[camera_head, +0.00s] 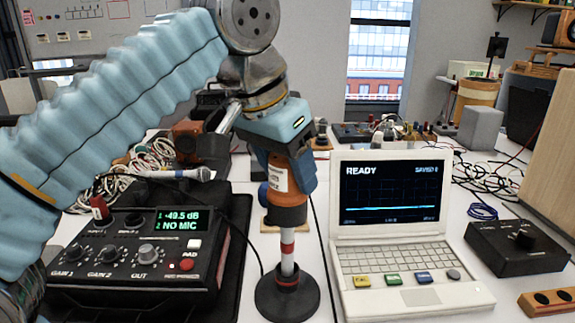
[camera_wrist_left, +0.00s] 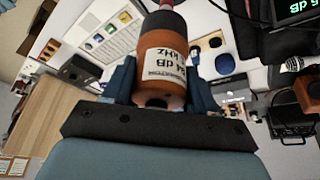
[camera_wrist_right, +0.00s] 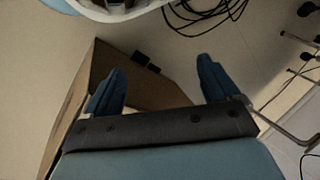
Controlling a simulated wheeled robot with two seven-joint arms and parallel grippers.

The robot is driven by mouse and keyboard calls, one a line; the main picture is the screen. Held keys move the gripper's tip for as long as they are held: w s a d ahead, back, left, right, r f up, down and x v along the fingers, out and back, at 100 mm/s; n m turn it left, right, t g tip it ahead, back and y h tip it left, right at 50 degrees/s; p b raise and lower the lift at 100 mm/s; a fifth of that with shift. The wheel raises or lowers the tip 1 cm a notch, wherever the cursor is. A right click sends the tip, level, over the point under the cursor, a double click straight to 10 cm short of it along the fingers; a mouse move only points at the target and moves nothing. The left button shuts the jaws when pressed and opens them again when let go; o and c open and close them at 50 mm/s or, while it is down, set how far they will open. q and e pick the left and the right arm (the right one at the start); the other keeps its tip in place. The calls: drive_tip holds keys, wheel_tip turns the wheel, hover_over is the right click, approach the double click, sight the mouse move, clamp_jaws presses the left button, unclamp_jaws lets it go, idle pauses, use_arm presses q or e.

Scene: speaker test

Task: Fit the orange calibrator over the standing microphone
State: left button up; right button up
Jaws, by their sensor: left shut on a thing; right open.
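The orange calibrator (camera_head: 286,207), with a white label and dark lower band, is held upright in my left gripper (camera_head: 288,172). The left wrist view shows the calibrator (camera_wrist_left: 163,45) between the blue fingers (camera_wrist_left: 162,78). Directly below it, the standing microphone (camera_head: 288,262), a slim white stem with red bands, rises from a round black base. The calibrator's lower end hides the microphone's top. I cannot tell whether it is around the tip or just above it. My right gripper (camera_wrist_right: 160,82) is open and empty, seen only in the right wrist view.
A black meter box (camera_head: 137,250) reading "NO MIC" stands left of the base. A white laptop (camera_head: 395,225) showing "READY" is close on the right. A silver microphone (camera_head: 196,174) lies behind the meter. A black knob box (camera_head: 516,247) and cables are at right.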

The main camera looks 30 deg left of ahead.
sight(274, 198)
use_arm(q)
drive_tip(key=shift+f+b, duration=0.4)
drive_tip(key=shift+f, duration=0.15)
idle(0.7)
drive_tip(key=o, duration=1.5)
drive_tip(key=shift+c, duration=0.2)
drive_tip(key=p+v, duration=0.2)
drive_tip(key=v, duration=0.5)
drive_tip(key=shift+p, duration=0.3)
drive_tip(key=shift+s+r, duration=0.1)
drive_tip(key=shift+r, duration=0.15)
